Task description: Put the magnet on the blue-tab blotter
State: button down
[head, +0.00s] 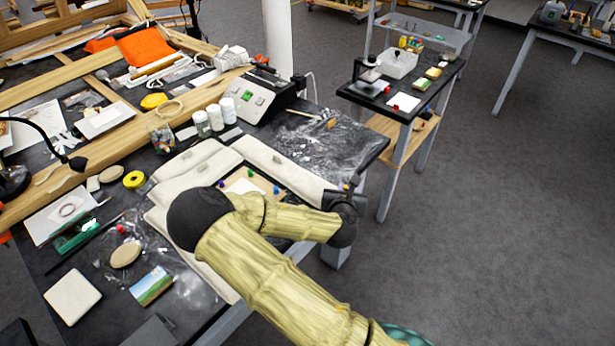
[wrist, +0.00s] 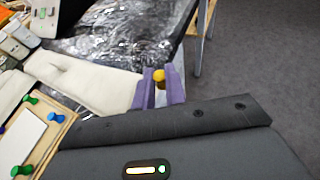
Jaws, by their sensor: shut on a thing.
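My gripper (wrist: 159,90) has purple fingers and is shut on a small yellow knob-shaped piece (wrist: 158,75), which looks like the magnet. In the head view my gripper (head: 348,187) is at the right end of the arm, by the near right corner of the black workbench; the piece is too small there to read clearly. The gripper is beyond the end of a long cream pad (wrist: 85,82) and apart from it. I cannot make out a blue tab on any blotter; a white square (head: 403,102) lies on the side table, its tab unclear.
A wooden board (wrist: 38,140) with a white card and green and blue pins lies among cream pads. The side table (head: 377,98) also bears a white bin (head: 398,64) and a black stand (head: 368,70). Open grey floor lies right of the bench.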

jog(key=s+d+f+m+h+b, duration=0.1)
jog(key=d+f+b, duration=0.2)
jog(key=f+b, duration=0.2)
notch_tip(320, 180, down, 2)
jog(key=shift+d+f, duration=0.2)
jog(key=shift+d, duration=0.1)
